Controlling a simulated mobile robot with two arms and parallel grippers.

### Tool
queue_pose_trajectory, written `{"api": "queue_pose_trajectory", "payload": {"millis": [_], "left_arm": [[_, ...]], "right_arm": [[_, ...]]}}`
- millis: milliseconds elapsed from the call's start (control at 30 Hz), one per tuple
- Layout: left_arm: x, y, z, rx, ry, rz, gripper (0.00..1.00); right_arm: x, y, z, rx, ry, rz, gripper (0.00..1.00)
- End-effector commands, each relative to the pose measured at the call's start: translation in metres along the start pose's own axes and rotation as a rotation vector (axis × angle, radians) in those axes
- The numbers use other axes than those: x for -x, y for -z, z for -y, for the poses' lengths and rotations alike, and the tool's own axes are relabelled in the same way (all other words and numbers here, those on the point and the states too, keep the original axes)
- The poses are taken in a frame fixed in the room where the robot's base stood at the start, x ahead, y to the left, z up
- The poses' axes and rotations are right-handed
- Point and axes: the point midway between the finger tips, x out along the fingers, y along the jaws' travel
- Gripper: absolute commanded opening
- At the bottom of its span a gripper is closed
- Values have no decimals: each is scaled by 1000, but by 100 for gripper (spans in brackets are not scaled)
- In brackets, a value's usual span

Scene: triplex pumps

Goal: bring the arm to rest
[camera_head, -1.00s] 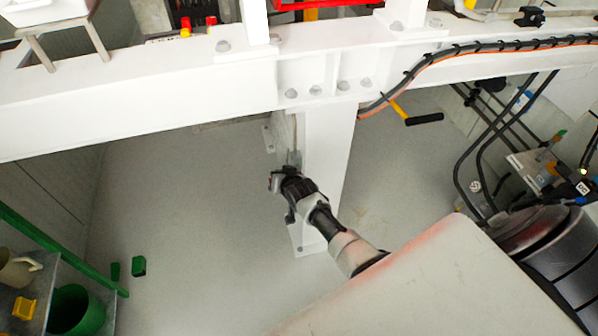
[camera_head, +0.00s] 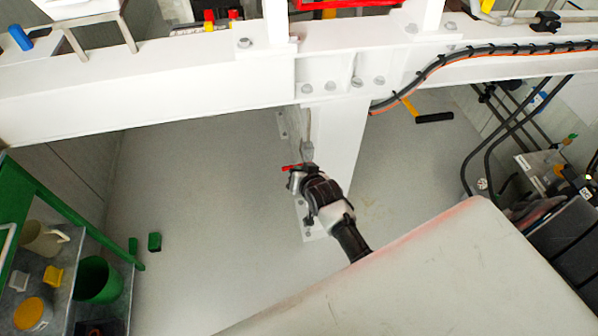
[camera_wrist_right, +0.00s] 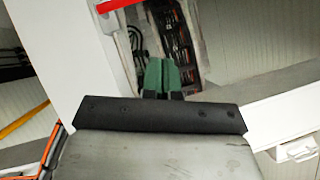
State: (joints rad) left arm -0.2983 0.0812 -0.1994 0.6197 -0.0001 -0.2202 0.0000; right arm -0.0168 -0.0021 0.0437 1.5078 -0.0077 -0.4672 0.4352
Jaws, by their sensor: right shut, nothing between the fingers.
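My right gripper (camera_head: 297,180) is in the middle of the head view, in front of the white post (camera_head: 337,140) as seen from above. It points toward the upper left and holds nothing. In the right wrist view its green fingers (camera_wrist_right: 161,77) are together with nothing between them. A small red piece shows by the gripper tip in the head view; I cannot tell whether it is part of the gripper. My left gripper is in neither view.
A white beam (camera_head: 190,88) crosses the top, with a black and orange cable (camera_head: 440,63) along it. A yellow-and-black handle (camera_head: 433,117) hangs below it. A green-framed trolley (camera_head: 60,205) with cups stands at the left. Dark hoses (camera_head: 480,150) are at the right.

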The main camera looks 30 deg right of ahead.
Motion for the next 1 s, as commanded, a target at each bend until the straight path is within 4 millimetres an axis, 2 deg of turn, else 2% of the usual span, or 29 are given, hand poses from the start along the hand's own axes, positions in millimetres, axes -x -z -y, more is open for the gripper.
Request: {"api": "queue_pose_trajectory", "payload": {"millis": [433, 500, 567, 667, 767, 800, 867, 900, 1000], "left_arm": [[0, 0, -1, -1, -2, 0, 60], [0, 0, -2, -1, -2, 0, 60], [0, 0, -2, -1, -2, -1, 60], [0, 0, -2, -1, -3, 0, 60], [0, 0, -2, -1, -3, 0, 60], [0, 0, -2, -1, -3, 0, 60], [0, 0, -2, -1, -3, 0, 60], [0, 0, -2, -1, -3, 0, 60], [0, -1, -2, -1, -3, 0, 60]], "right_arm": [[0, -1, 0, 1, 0, 2, 0], [-2, -10, -3, 11, -5, 18, 0], [-3, -28, -9, 30, -13, 50, 0], [-3, -80, -26, 90, -34, 141, 0], [5, -149, -52, 175, -56, 264, 0], [11, -178, -64, 212, -64, 315, 0], [24, -219, -81, 265, -73, 391, 0], [34, -246, -93, 299, -78, 442, 0], [67, -308, -124, 384, -85, 567, 0]]}}
